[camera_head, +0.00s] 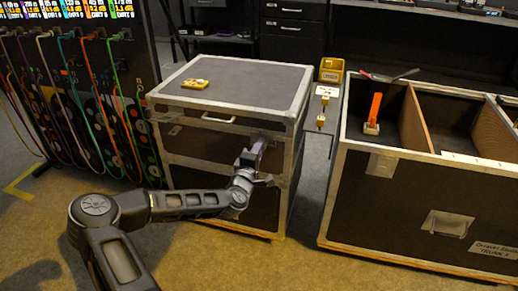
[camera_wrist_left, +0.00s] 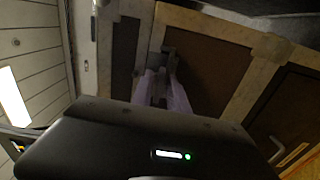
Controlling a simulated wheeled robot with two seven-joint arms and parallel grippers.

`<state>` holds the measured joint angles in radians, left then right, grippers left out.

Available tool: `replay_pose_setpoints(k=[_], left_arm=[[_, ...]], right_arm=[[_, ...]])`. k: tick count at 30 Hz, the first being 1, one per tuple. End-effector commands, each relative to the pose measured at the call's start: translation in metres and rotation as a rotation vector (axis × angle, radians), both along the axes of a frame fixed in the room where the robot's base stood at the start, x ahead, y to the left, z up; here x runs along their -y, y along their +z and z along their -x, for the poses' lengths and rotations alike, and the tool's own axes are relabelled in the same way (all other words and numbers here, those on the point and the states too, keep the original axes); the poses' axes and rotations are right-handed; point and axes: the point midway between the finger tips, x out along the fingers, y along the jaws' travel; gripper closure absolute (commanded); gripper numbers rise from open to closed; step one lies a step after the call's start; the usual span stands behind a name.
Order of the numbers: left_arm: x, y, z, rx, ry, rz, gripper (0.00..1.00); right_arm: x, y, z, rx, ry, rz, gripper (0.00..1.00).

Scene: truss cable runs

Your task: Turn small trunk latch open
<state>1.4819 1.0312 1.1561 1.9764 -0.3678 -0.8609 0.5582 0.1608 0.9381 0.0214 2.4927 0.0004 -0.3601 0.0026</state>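The small trunk (camera_head: 232,80) is a dark case with pale metal edges and a closed lid, left of centre in the head view. My left gripper (camera_head: 258,150) is at the upper right of its front face, near the lid seam. In the left wrist view, the two pale fingers (camera_wrist_left: 162,80) stand a little apart at a small grey metal latch (camera_wrist_left: 169,54) on the trunk's pale edging. I cannot tell whether they press on the latch or only stand around it. In the head view my gripper hides this latch. My right gripper is not in view.
A small yellow object (camera_head: 194,84) lies on the trunk lid. A larger open trunk (camera_head: 400,185) with wooden dividers stands to the right, an orange-handled tool (camera_head: 374,108) inside. A rack with coloured cables (camera_head: 85,90) stands at the left. Floor in front is clear.

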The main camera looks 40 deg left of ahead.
Motion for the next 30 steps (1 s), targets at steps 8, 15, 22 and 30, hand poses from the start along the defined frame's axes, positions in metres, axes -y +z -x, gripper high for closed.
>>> replay_pose_setpoints(k=[8, 15, 22, 30], left_arm=[[0.000, 0.000, 0.000, 0.001, 0.001, 0.002, 0.71], [0.003, 0.001, 0.010, -0.001, 0.001, 0.001, 0.71], [0.014, 0.001, 0.044, -0.003, 0.002, 0.001, 0.71], [0.025, 0.000, 0.073, 0.000, 0.001, 0.002, 0.71]], right_arm=[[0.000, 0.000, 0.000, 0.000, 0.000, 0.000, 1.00], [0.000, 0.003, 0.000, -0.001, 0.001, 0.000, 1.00], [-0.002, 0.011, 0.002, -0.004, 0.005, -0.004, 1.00], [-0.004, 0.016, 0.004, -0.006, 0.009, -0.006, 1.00]])
